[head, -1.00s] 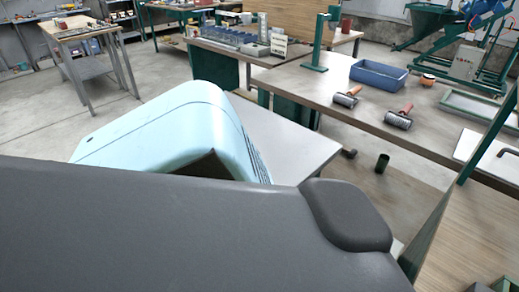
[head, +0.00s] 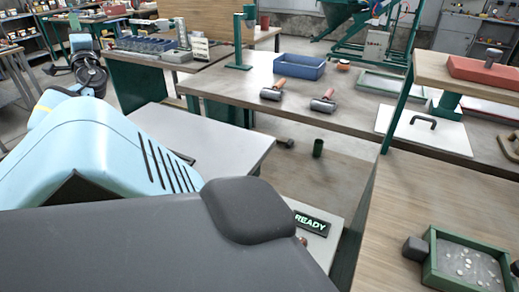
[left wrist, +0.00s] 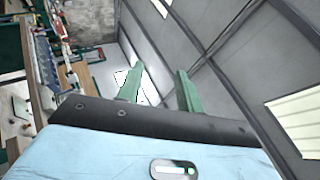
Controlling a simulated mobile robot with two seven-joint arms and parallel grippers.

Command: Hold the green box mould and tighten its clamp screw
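A green-framed box (head: 432,270), which looks like the green box mould, lies on the wooden bench at the lower right of the head view. It holds grey material with pale bits, and the picture edge cuts it off. A dark grey block (head: 415,248) sits at its left corner. I cannot make out a clamp screw. My left gripper (left wrist: 158,80) shows two green fingers standing apart with nothing between them in the left wrist view. In the head view my left arm's dark wrist (head: 90,72) is at the upper left, far from the box. My right gripper is not in view.
A long bench carries a blue tray (head: 299,66), two rollers (head: 273,90) and a white board with a handle (head: 424,134). A green post (head: 398,100) and a raised shelf stand at the right. A READY sign (head: 312,223) shows below centre. The near bench has bare room left of the box.

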